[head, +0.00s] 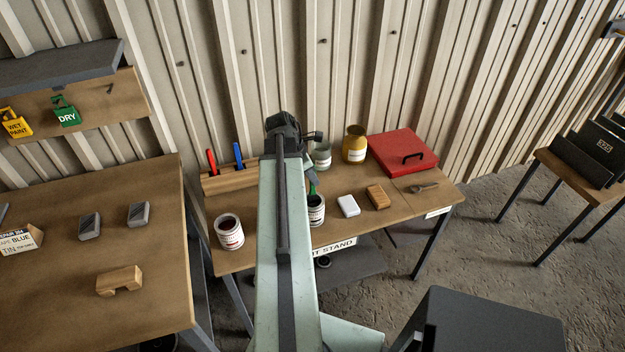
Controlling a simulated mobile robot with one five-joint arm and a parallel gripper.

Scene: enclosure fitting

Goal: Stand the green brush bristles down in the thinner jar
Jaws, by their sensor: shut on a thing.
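The green brush (312,188) shows as a short green piece above the mouth of a white-labelled tin (316,212) with a dark inside. My gripper (311,178) is partly hidden by my arm and is shut on the brush from above. The brush's lower part and bristles are hidden.
Another table (60,260) stands left.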

